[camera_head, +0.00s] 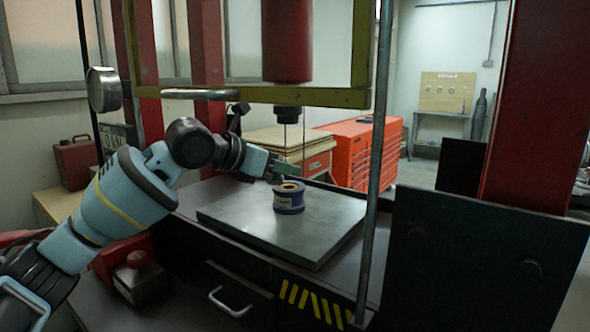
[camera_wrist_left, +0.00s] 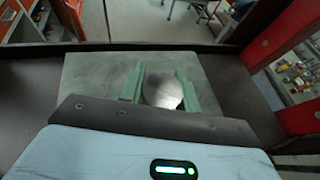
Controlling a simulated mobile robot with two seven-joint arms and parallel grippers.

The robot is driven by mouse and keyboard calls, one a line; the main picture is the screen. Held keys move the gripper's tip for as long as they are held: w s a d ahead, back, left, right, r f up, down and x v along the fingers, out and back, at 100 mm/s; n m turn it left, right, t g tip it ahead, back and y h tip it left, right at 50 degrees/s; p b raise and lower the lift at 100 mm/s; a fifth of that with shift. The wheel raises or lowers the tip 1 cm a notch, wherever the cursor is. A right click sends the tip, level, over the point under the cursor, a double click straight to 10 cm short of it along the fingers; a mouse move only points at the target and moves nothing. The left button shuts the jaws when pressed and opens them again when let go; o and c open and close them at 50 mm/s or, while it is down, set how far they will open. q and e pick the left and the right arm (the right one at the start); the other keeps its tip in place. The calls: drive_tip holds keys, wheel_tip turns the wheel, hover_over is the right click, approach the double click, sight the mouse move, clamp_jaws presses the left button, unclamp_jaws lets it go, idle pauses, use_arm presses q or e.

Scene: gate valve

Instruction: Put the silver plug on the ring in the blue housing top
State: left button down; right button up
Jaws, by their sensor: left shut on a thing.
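The blue housing (camera_head: 289,204) stands upright on the grey metal plate under the press. A tan ring shows at its top (camera_head: 291,187). My left gripper (camera_head: 284,172) is at the housing's top, reaching in from the left. In the left wrist view, its two green fingers (camera_wrist_left: 160,88) are shut on the silver plug (camera_wrist_left: 163,92), a shiny round disc. In that view the plug and gripper hide the housing. In the head view the plug is too small to tell apart clearly, and I cannot tell whether it touches the ring. My right gripper is out of view.
The grey plate (camera_head: 235,213) is otherwise clear around the housing. The red press cylinder (camera_head: 287,40) hangs above, with thin rods coming down behind the gripper. A vertical steel pole (camera_head: 376,150) stands right of the plate. A red tool cabinet (camera_head: 365,152) is behind.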

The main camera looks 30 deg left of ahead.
sight(294, 185)
use_arm(q)
drive_tip(key=shift+r, duration=0.1)
drive_tip(key=x, duration=0.3)
drive_tip(key=shift+w+d+r, duration=0.2)
drive_tip(key=shift+w, duration=0.1)
drive_tip(key=shift+s+a+f+p, duration=0.1)
drive_tip(key=shift+f+p, duration=0.2)
drive_tip(key=shift+f, duration=0.1)
drive_tip(key=shift+f, duration=0.1)
drive_tip(key=c, duration=1)
unclamp_jaws()
drive_tip(key=shift+f, duration=0.1)
drive_tip(key=shift+s, duration=0.1)
drive_tip(key=shift+v, duration=3.7)
